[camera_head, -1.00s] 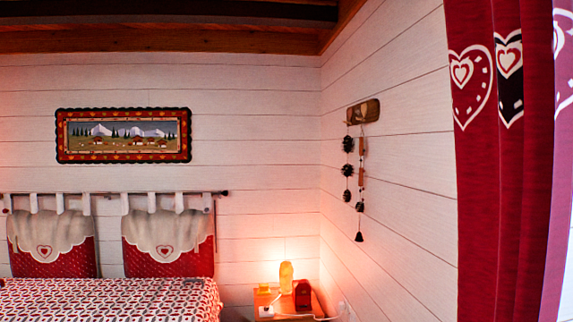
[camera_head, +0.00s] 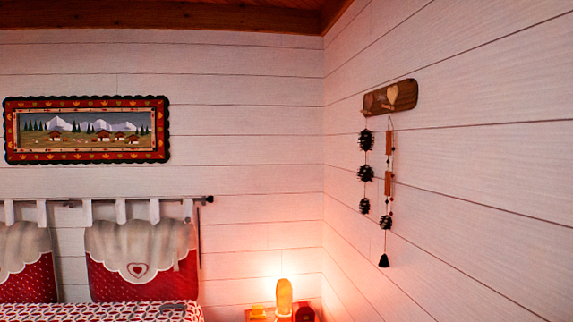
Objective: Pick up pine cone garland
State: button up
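The pine cone garland (camera_head: 365,173) hangs on the right-hand white plank wall from a small wooden hook board (camera_head: 390,97). Its dark cones are strung one below another. Just to its right hangs a second string (camera_head: 388,184) with wooden pieces, beads, a dark cone and a dark bell-shaped end. I cannot tell whether the two strings are joined. The garland hangs free, with nothing touching it from below. My gripper is not in view.
A nightstand (camera_head: 258,319) with a glowing lamp (camera_head: 284,298) stands in the corner, low in the picture. A bed (camera_head: 100,313) with red and white headboard cushions (camera_head: 140,262) is at the lower left. A framed picture (camera_head: 87,158) hangs above. The right wall is otherwise bare.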

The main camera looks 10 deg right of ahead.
aim_at(365, 174)
jog(key=i+j+z, duration=0.1)
jog(key=i, duration=1.05)
jog(key=i+z, duration=0.8)
jog(key=i+j, duration=0.05)
jog(key=i, duration=0.05)
